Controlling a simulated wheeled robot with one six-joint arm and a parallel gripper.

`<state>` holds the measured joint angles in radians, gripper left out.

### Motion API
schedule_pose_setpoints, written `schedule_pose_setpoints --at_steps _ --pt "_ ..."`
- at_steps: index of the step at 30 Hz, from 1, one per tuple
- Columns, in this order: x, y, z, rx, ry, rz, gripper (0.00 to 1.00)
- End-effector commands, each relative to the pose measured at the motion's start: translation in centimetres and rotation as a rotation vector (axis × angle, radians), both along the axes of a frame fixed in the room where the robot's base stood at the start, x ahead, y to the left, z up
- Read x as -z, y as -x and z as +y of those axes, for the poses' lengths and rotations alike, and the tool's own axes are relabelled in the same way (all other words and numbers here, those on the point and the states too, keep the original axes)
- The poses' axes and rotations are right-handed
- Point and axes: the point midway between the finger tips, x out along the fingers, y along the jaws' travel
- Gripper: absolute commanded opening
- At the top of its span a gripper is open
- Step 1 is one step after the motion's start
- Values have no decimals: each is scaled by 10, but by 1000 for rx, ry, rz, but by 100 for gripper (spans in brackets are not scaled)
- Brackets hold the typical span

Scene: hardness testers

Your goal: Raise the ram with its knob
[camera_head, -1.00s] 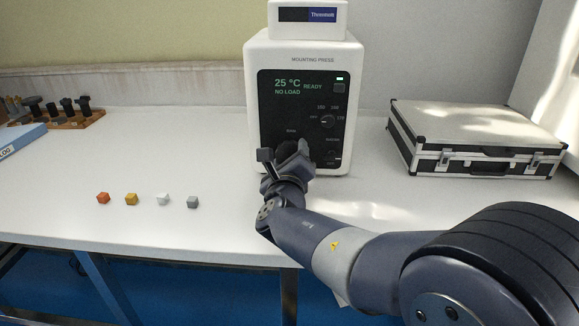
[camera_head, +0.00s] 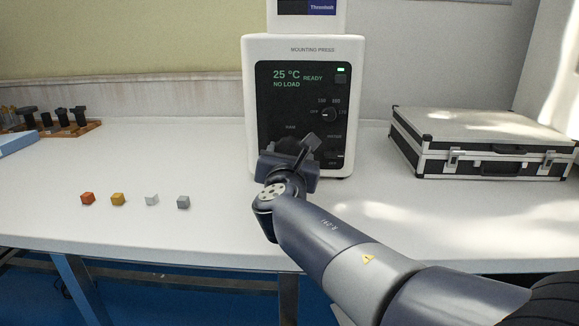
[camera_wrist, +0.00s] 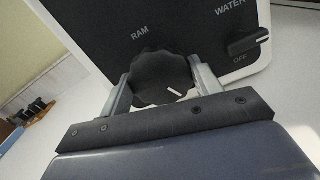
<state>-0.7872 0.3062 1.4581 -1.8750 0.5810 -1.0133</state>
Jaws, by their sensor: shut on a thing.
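The white mounting press (camera_head: 257,60) stands at the back of the bench, its black panel reading 25 °C, READY and NO LOAD. In the wrist view the round black ram knob (camera_wrist: 160,76), with a white pointer line, sits under the RAM label on the panel (camera_wrist: 185,28). My gripper (camera_wrist: 162,84) is shut on this knob, one grey finger on each side. The pointer line slants toward the lower right of the wrist picture. In the head view my gripper (camera_head: 292,150) is at the lower panel and hides the knob. The ram itself is not in view.
A dial (camera_head: 328,115) sits higher on the panel. Several small cubes (camera_head: 118,199) lie at the left. A silver case (camera_head: 470,130) stands at the right.

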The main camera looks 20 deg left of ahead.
Motion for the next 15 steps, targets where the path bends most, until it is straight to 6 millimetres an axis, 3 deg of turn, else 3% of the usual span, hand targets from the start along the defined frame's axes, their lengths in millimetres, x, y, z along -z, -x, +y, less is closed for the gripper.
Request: schedule_pose_setpoints --at_steps 1,15 --pt "6 0 0 1 -46 13 38" --pt "5 0 0 0 -478 118 38"
